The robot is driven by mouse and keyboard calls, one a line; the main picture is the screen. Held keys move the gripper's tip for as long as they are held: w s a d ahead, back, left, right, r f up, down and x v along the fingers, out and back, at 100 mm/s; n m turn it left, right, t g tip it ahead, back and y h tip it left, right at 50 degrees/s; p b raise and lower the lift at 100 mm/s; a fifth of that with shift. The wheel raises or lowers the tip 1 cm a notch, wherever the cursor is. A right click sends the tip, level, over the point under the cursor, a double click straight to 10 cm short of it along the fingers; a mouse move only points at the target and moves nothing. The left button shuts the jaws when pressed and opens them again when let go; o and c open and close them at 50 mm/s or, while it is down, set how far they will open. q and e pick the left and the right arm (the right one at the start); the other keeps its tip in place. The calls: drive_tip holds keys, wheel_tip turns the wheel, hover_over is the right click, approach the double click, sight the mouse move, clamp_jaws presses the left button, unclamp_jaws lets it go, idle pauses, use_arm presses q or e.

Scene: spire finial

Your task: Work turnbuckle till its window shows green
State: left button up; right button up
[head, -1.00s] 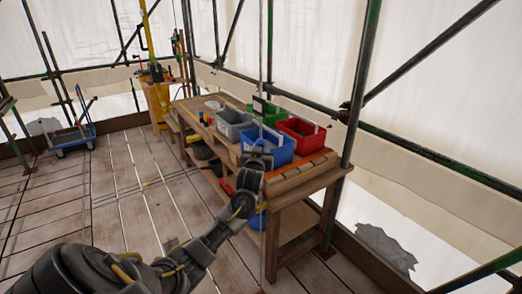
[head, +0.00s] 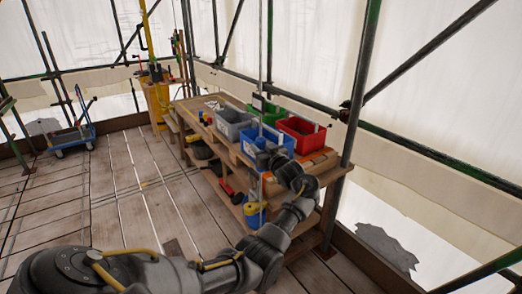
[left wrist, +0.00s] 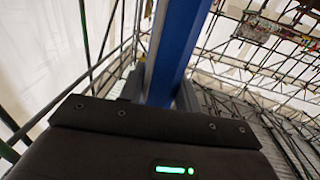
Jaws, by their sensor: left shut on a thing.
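A blue straight-sided bar (left wrist: 180,45), which looks like the body of the turnbuckle, runs up between the fingers in the left wrist view. My left gripper (head: 270,156) is shut on it, with a dark finger on each side. In the head view the gripper is at the front right of the workbench, where a thin upright line (head: 262,45) comes down from above. The gripper and the blue bin behind make the turnbuckle hard to pick out there. Its window and any colour in it cannot be seen. My right gripper is out of view.
The workbench (head: 325,172) carries a blue bin (head: 250,146), a red bin (head: 302,134), a green bin (head: 268,112) and a grey bin (head: 232,122). A scaffold pole (head: 352,110) stands close at the right. A blue trolley (head: 72,137) is far left. The plank floor at left is clear.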

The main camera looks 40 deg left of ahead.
use_arm(q)
drive_tip(key=shift+r, duration=0.1)
idle(0.3)
drive_tip(key=o, duration=1)
drive_tip(key=shift+c, duration=0.2)
drive_tip(key=b+v, duration=0.2)
drive_tip(key=v, duration=0.8)
drive_tip(key=shift+d+b, duration=0.4)
